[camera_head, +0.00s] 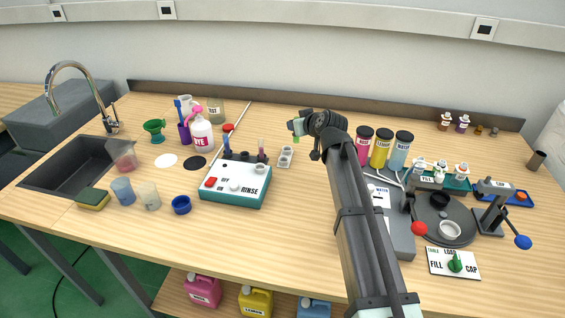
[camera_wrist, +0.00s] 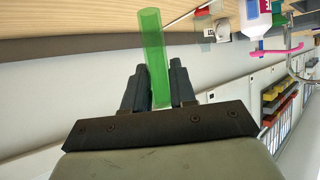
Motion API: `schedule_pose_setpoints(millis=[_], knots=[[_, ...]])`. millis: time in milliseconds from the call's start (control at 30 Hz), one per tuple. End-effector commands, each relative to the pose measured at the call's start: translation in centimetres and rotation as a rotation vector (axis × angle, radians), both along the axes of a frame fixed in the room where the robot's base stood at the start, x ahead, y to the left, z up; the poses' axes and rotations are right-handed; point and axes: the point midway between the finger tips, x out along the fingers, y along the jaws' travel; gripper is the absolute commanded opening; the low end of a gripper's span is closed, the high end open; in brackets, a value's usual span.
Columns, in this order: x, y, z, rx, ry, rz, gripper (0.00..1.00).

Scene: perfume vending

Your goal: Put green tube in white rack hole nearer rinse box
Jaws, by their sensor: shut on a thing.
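My gripper (camera_head: 298,127) is shut on the green tube (camera_head: 296,139), raised above the back of the table. In the wrist view, the translucent green tube (camera_wrist: 153,50) stands between the two dark fingers (camera_wrist: 154,78) and sticks out past their tips, slightly tilted. The small white rack (camera_head: 285,157) lies on the table below and slightly left of the tube in the head view. Its holes look empty, though they are small. The rinse box (camera_head: 235,184), white and teal, is left of and in front of the rack.
A white bottle with a pink pump (camera_head: 200,132) stands left of the rack. A red-capped item (camera_head: 228,130) stands behind the rinse box. Pink (camera_head: 363,147), yellow (camera_head: 382,149) and blue (camera_head: 400,152) bottles stand right of my gripper. The wood around the rack is mostly clear.

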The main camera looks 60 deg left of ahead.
Motion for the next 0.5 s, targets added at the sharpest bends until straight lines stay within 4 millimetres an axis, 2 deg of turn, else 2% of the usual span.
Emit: schedule_pose_setpoints(millis=[33,167,333,500], knots=[[1.3,1.0,-0.5,-0.002,0.003,0.011,0.00],[1.7,2.6,-1.0,-0.001,0.003,0.097,0.00],[0.1,4.4,-0.5,0.001,0.001,0.264,0.00],[-1.8,4.3,-0.1,0.001,0.002,0.424,0.00]])
